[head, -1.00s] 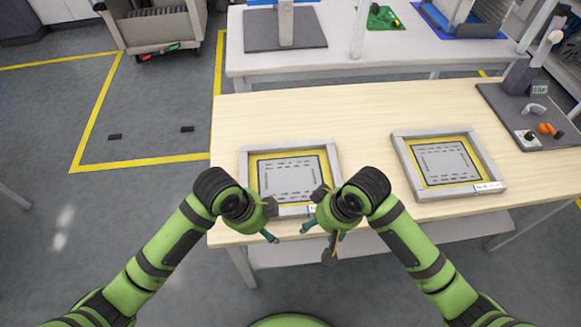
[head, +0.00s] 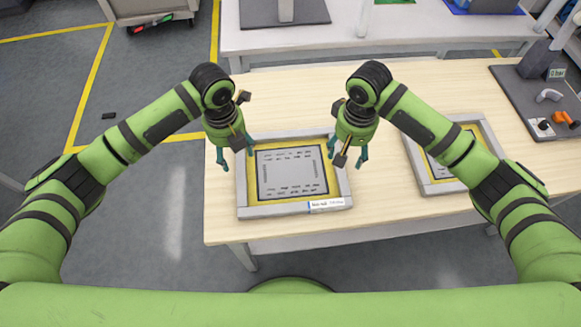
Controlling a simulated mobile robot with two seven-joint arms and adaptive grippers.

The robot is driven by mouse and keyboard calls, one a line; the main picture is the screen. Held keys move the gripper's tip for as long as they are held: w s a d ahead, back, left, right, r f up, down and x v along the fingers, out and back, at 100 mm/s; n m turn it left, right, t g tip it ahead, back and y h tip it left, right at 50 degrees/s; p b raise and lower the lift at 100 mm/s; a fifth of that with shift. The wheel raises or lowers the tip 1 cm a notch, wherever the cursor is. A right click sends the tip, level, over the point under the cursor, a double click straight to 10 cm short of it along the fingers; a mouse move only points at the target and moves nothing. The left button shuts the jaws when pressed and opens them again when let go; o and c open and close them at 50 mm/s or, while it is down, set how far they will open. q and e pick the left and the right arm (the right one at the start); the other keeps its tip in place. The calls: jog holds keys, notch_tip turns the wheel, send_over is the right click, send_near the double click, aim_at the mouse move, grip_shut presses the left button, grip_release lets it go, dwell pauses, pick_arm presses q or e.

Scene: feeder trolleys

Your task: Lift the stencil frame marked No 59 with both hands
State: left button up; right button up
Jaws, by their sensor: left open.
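Two stencil frames lie flat on the wooden table, each with grey bars, a yellow border and a grey perforated sheet. The nearer stencil frame (head: 275,209) has a white label on its front bar, whose number is too small to read surely. The other stencil frame (head: 442,187) lies to the right, partly hidden by my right arm. My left gripper (head: 237,160) is open over the left bar of the nearer frame. My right gripper (head: 346,161) looks open, with its fingers apart, over that frame's right bar. Neither gripper holds anything; contact with the bars cannot be made out.
A dark board with a gauge stand and small fittings (head: 535,90) is at the table's right end. A white bench (head: 300,38) stands behind the table. A trolley (head: 150,8) is at the upper left. Bare wood (head: 300,90) lies behind the frames.

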aim_at(238, 166)
pick_arm(q)
notch_tip(238, 166, down, 7)
jog(key=shift+r, duration=0.1)
pick_arm(e)
notch_tip(238, 166, down, 7)
jog(key=shift+r, duration=0.1)
pick_arm(q)
grip_shut()
pick_arm(e)
grip_shut()
